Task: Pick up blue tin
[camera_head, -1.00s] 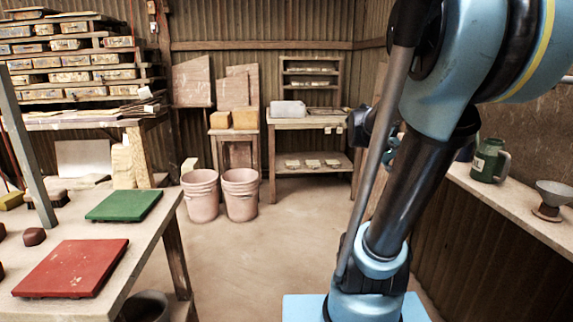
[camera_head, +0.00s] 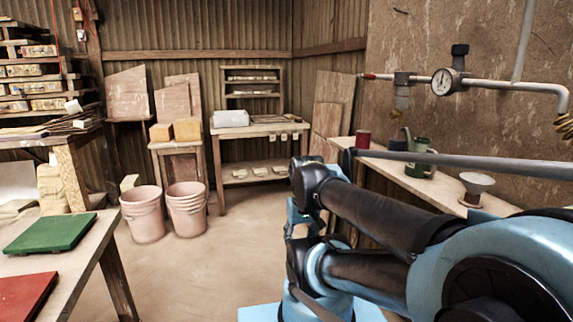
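A small dark bluish tin (camera_head: 397,145) stands on the long bench along the right wall. I take it for the blue tin, though its colour is dim at this size. It stands between a dark red tin (camera_head: 363,139) on its left and a green can with a handle (camera_head: 420,158) on its right, which partly overlaps it. My arm crosses the lower right of the view, below and in front of the bench. I cannot make out my gripper or its fingers in this view.
A pipe with a gauge (camera_head: 443,82) runs along the wall above. A table with a green tile (camera_head: 50,232) and a red tile (camera_head: 22,297) is at left. Two pink buckets (camera_head: 185,210) stand on open floor.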

